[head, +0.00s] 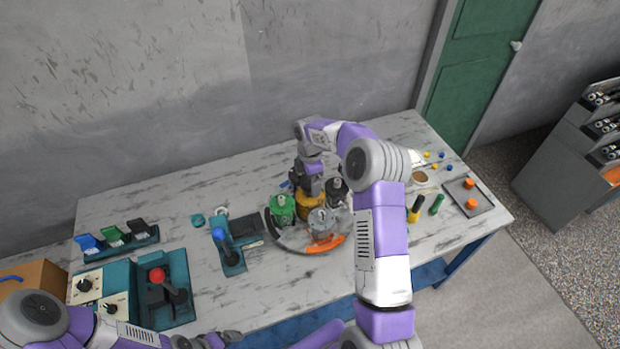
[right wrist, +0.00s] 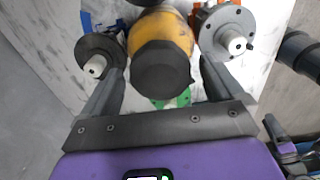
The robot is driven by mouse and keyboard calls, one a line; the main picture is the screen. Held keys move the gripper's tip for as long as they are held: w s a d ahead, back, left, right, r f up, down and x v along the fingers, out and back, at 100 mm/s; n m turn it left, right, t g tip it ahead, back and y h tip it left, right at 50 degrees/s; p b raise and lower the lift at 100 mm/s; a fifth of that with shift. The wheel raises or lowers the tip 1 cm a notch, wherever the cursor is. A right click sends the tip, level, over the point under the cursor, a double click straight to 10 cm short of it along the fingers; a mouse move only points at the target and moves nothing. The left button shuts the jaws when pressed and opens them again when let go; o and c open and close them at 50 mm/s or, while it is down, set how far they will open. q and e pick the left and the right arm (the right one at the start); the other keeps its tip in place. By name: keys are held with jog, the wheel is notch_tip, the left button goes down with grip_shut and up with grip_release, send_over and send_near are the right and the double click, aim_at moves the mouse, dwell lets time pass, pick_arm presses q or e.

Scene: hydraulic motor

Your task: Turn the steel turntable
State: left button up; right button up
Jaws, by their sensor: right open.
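The steel turntable (head: 289,240) is a round grey disc on the table, with an orange arc (head: 326,245) along its front rim. It carries a green motor (head: 281,209), a grey one (head: 322,222), a dark one (head: 338,190) and a yellow one (head: 312,208) in the middle. My right gripper (head: 309,186) points down over the turntable's middle. In the right wrist view its open fingers (right wrist: 160,85) lie either side of the black-capped yellow motor (right wrist: 163,45); contact is unclear. My left gripper (head: 228,337) is low at the table's front edge, its jaws unclear.
A blue-knobbed lever (head: 229,252) stands left of the turntable. A tray with orange pieces (head: 467,197) lies at the right.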

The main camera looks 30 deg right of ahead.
notch_tip(320, 180, up, 8)
jog(key=shift+f, duration=0.15)
dwell(0.3)
jog(key=shift+f, duration=0.1)
dwell(0.3)
